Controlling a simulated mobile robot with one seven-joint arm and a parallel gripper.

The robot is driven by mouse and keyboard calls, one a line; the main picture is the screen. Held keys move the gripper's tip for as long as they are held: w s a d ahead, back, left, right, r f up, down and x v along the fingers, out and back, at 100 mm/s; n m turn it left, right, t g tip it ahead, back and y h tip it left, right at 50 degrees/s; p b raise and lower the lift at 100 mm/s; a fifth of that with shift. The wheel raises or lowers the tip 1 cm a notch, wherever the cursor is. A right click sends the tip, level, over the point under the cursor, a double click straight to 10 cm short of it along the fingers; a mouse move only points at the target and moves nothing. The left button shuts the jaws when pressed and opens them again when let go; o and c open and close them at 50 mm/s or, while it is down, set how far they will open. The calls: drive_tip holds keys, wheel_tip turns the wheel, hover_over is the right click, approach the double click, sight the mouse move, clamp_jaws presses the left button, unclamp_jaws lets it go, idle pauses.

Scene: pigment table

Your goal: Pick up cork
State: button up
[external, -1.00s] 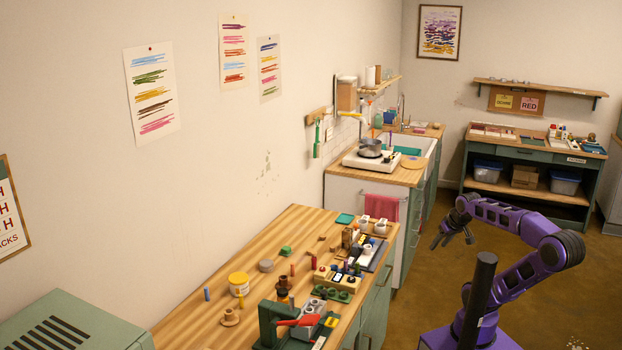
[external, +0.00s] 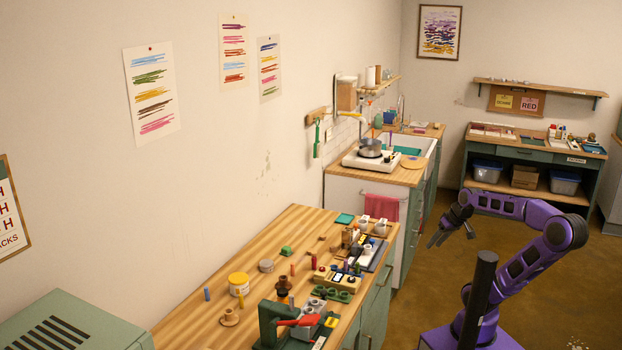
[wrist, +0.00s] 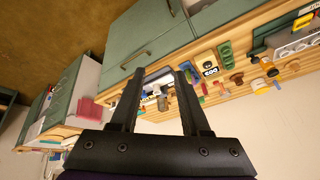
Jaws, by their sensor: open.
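My gripper (external: 452,238) is open and empty in the external view. It hangs in the air to the right of the wooden worktable (external: 200,302), clear of everything on it. The wrist view shows its two fingers (wrist: 162,80) spread apart with nothing held, the worktop and its small items beyond. I cannot tell for sure which item is the cork. A tan, stopper-like piece (external: 230,318) stands near the table's front left, and small brown pieces (external: 333,249) lie farther back; these are too small to identify.
A green press with a red handle (external: 298,321) stands at the table's near right edge. A yellow-banded tub (external: 239,284), a green holder (external: 333,294) and white cups (external: 380,228) crowd the worktop. The table's left part is mostly bare. A stove (external: 372,159) stands behind.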

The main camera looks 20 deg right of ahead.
drive_tip(key=shift+w+f+n+g+y+p, duration=1)
drive_tip(key=shift+w+f+n+g, duration=0.8)
drive_tip(key=shift+w+f, duration=2.05)
drive_tip(key=w+a+r+m+t+h+b, duration=0.1)
drive_tip(key=w+a+m+h+b, duration=0.15)
drive_tip(key=w, duration=0.45)
drive_tip(key=w+a+r+m+t+h+b, duration=0.1)
drive_tip(key=w+r+t+h+b, duration=0.1)
drive_tip(key=w+h, duration=0.35)
drive_tip(key=w+a+f+m+t+y+b, duration=0.1)
drive_tip(key=w+a+f+m+t+b, duration=0.15)
drive_tip(key=w+a, duration=0.55)
drive_tip(key=w+a+f+m+t+y+b, duration=0.1)
drive_tip(key=w+a+f+b, duration=0.3)
drive_tip(key=a, duration=0.6)
drive_tip(key=p, duration=0.2)
approach(333, 247)
drive_tip(key=x, duration=0.3)
drive_tip(key=shift+d+f, duration=0.15)
drive_tip(key=shift+x, duration=2.95)
drive_tip(key=shift+w, duration=0.1)
